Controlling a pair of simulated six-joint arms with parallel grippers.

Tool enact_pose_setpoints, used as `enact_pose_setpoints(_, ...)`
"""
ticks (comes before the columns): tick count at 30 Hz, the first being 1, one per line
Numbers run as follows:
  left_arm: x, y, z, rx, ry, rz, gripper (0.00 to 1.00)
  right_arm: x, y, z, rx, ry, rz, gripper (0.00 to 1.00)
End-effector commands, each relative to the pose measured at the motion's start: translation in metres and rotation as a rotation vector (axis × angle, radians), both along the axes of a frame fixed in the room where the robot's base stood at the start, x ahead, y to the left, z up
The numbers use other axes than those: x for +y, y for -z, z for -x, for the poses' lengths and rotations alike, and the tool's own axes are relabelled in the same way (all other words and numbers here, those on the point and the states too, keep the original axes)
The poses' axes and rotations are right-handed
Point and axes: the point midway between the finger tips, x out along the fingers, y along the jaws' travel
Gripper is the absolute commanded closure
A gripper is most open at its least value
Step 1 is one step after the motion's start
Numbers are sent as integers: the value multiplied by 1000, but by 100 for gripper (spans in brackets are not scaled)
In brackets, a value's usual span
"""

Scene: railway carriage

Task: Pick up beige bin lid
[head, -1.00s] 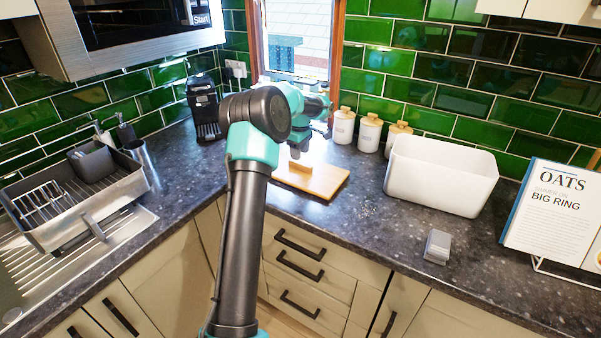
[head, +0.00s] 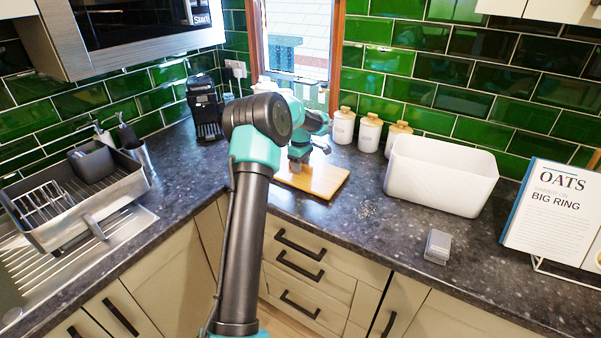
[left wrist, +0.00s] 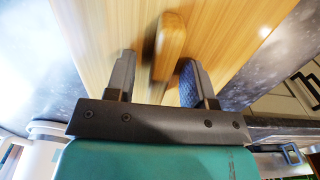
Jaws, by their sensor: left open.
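The beige wooden bin lid (head: 325,183) lies flat on the dark counter, below the window in the head view. In the left wrist view the lid (left wrist: 105,35) fills much of the picture, and its raised wooden handle (left wrist: 170,45) shows a little blurred. My left gripper (head: 298,164) is over the lid and hides part of it and the handle in the head view. In the left wrist view my left gripper (left wrist: 157,62) is open, with one finger on each side of the handle. I cannot tell whether a finger touches it. My right gripper is not in view.
An open white bin (head: 440,178) stands right of the lid. Several lidded white canisters (head: 370,133) stand behind, by the green tiles. A grey box (head: 438,246) and a cookbook (head: 555,215) are further right. A dish rack (head: 75,195) stands at left.

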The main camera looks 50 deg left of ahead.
Motion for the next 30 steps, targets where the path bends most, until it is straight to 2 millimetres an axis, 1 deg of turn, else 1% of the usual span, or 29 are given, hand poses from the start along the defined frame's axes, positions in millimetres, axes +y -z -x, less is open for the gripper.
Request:
enact_pose_setpoints(11,0,-1,0,0,0,0,51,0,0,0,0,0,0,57)
enact_pose_setpoints(14,0,-1,0,0,0,0,59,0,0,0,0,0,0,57)
enact_pose_setpoints(27,0,-1,0,1,0,0,100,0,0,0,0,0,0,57)
enact_pose_setpoints(30,0,-1,0,1,0,0,100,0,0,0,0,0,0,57)
